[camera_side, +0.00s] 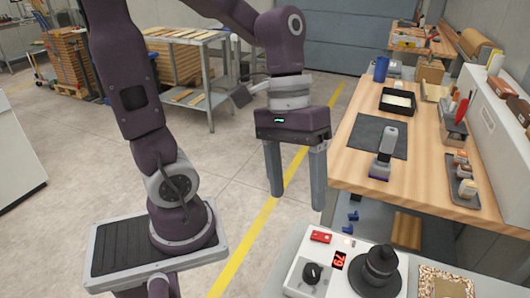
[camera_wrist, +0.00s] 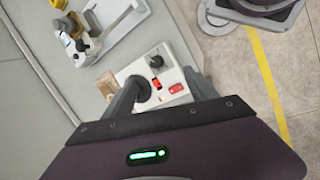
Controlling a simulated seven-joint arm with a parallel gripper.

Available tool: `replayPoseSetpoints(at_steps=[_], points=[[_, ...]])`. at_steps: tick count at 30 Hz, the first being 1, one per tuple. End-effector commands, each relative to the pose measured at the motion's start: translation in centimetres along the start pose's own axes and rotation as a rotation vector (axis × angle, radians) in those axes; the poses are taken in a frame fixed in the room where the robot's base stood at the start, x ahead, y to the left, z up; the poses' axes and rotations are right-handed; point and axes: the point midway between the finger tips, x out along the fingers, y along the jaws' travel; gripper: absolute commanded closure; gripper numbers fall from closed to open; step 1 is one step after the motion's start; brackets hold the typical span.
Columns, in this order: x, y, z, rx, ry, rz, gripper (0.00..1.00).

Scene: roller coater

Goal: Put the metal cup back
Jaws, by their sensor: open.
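My gripper (camera_side: 297,200) hangs with its two grey fingers pointing down, apart and empty, left of the wooden bench. In the wrist view my gripper (camera_wrist: 161,75) is spread around part of the white machine far below it, touching nothing. The white machine (camera_side: 296,283) has a dark knob, a red display and a black disc with a dark stepped piece (camera_side: 380,265) on it. I cannot pick out a metal cup for certain in either view.
A metal cart (camera_side: 190,70) stands behind. Open floor lies left of the bench.

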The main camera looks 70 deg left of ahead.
Motion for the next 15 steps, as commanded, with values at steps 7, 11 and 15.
replayPoseSetpoints(at_steps=[7, 11, 15], points=[[-5.0, -3.8, 2.5, 0.465, 0.493, -0.186, 0.34], [-5.8, -4.4, 2.7, 0.522, 0.565, -0.213, 0.34], [-5.8, -4.5, 2.6, 0.522, 0.566, -0.215, 0.34]])
